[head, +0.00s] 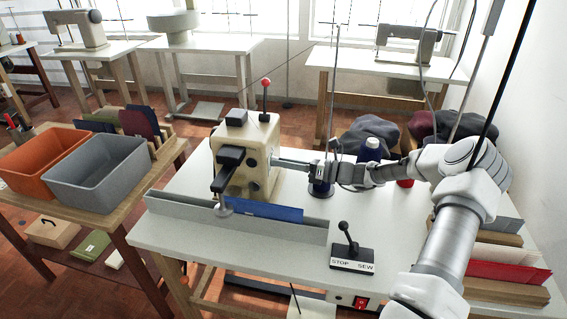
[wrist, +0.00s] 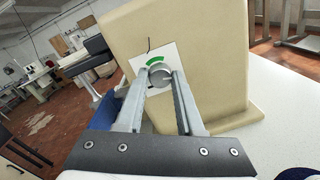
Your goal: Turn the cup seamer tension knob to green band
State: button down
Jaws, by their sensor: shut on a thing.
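The cup seamer (head: 262,133) is a beige machine with a dark arm, standing on the white table. Its tension knob (wrist: 159,76) is a small round grey knob on a white plate, in the upper middle of the wrist view. A green band (wrist: 158,60) arcs on the plate just above the knob. A pale mark shows on the knob, but its exact pointing is too small to tell. My gripper (wrist: 159,82) is shut on the knob, one finger on each side. In the head view my gripper (head: 276,161) reaches the machine's right side and hides the knob.
A lever (head: 349,240) labelled STOP and SEW stands at the table's front. A blue piece (head: 263,211) lies along the grey front rail (head: 170,206). A blue thread cone (head: 369,150) is behind my arm. Orange and grey bins (head: 98,176) sit on the left bench.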

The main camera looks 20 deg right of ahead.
jog(key=n+b, duration=0.3)
jog(key=n, duration=0.7)
jog(key=n+y+b, duration=0.1)
jog(key=n+b, duration=0.2)
jog(key=n, duration=0.8)
jog(key=shift+f+g, duration=0.2)
jog(key=shift+g, duration=0.1)
jog(key=shift+n, duration=0.4)
jog(key=c, duration=0.5)
grip_release()
jog(key=shift+c, duration=0.2)
jog(key=shift+d+r, duration=0.1)
